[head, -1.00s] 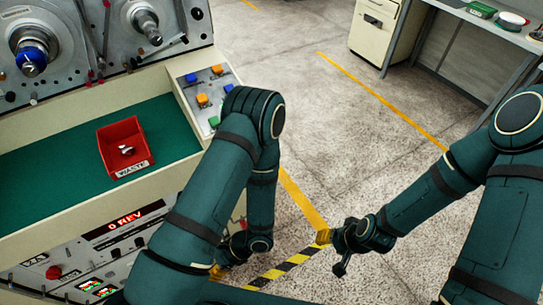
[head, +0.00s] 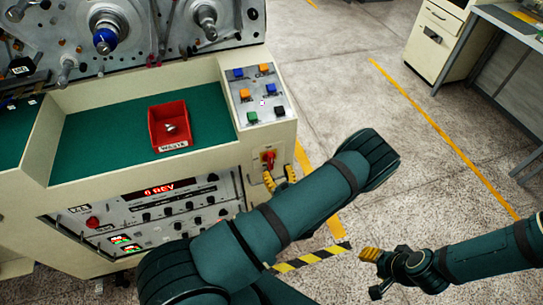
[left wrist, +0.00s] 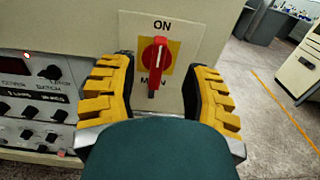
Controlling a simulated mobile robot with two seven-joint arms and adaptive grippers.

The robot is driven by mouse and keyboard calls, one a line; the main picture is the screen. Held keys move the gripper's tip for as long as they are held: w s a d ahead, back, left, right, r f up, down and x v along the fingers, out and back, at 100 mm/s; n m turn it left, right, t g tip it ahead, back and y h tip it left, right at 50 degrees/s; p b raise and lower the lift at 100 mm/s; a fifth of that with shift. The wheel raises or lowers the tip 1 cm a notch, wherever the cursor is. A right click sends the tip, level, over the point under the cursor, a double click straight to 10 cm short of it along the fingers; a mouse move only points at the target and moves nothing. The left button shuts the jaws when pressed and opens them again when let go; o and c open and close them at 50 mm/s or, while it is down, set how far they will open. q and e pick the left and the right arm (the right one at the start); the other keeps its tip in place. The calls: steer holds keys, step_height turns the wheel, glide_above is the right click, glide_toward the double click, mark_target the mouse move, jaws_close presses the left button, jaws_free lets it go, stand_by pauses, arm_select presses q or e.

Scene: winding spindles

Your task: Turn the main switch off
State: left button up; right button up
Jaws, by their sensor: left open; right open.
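The main switch is a red rotary knob (left wrist: 153,56) on a yellow square, on a pale plate on the machine's front. Its red handle stands vertical in the left wrist view. "ON" is printed above it; the lettering below is partly covered by the handle. The switch also shows in the head view (head: 268,158). My left gripper (head: 279,178) is open and empty just in front of the switch. In the left wrist view its yellow fingers (left wrist: 157,92) are on either side of the handle, apart from it. My right gripper (head: 370,255) is open and empty above the floor at the right.
A control panel with dark knobs (head: 170,208) lies left of the switch. Coloured push-buttons (head: 260,92) sit on top above it. A red waste bin (head: 170,128) stands on the green bench top (head: 100,135). Floor to the right is clear up to a cabinet (head: 434,45).

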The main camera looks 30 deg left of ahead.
mark_target(272, 159)
arm_select(q)
steer(key=x, duration=0.7)
steer(key=shift+a, duration=0.1)
steer(key=shift+o, duration=0.2)
jaws_close()
